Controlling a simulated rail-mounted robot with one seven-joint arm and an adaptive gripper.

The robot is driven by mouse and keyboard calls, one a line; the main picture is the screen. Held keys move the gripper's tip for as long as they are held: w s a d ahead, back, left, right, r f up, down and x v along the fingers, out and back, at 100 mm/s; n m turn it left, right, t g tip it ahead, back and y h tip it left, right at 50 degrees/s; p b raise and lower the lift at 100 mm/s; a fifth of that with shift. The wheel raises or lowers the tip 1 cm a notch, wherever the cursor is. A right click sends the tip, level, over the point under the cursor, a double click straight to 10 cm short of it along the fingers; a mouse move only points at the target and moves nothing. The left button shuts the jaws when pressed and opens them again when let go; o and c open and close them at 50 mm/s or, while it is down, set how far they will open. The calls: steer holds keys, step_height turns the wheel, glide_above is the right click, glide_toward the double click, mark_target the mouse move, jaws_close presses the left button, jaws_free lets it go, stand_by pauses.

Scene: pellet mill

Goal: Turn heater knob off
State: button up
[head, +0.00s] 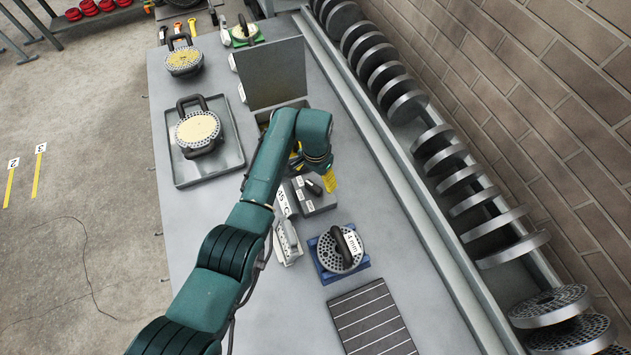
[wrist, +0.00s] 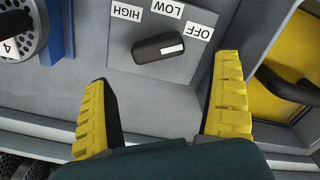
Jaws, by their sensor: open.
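The heater knob (wrist: 158,48) is a black bar with a white mark at its right end in the wrist view. It sits on a grey box (wrist: 120,50) with labels HIGH, LOW and OFF, seen upside down. The white mark points right, on the side of the OFF label (wrist: 199,30). My gripper (wrist: 163,70) is open, one yellow finger to each side below the knob in the picture, apart from it. In the head view, my gripper (head: 314,168) is over the box (head: 318,203), beside the knob (head: 313,187); its near finger partly covers the box.
A perforated plate marked 4 mm with a black handle (head: 340,246) sits on a blue stand near the box. A small grey device (head: 288,243) stands to its left. An open-lidded box (head: 270,73) stands behind, and a tray (head: 178,176) lies left. Bench surface is free at front left.

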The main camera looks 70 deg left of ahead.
step_height(320, 180, up, 7)
stand_by(0.7)
steer(key=w+d+r+m+t+p, duration=0.15)
steer(key=w+d+m, duration=0.35)
steer(key=w+d, duration=1.05)
steer(key=w+d+r+m+t, duration=0.1)
steer(key=w+d+r+t, duration=0.15)
steer(key=d+r, duration=0.4)
steer(key=w+d+r+m+t+y, duration=0.1)
steer(key=w+d+r+t, duration=0.15)
steer(key=d+r, duration=0.4)
steer(key=w+d+r+m+t, duration=0.1)
steer(key=w+d+r+t, duration=0.1)
steer(key=d+r+t, duration=0.45)
steer(key=s+d+r+t+h, duration=0.1)
steer(key=s+d+r+t, duration=0.15)
steer(key=d+r, duration=0.6)
steer(key=s+r+t, duration=0.3)
steer(key=s+r, duration=0.2)
steer(key=r, duration=0.4)
steer(key=s+d+r+n+t, duration=0.1)
steer(key=s+r+t, duration=0.2)
steer(key=r, duration=0.6)
steer(key=shift+s+t+p, duration=0.35)
steer(key=shift+s+p, duration=0.1)
steer(key=shift+s, duration=0.8)
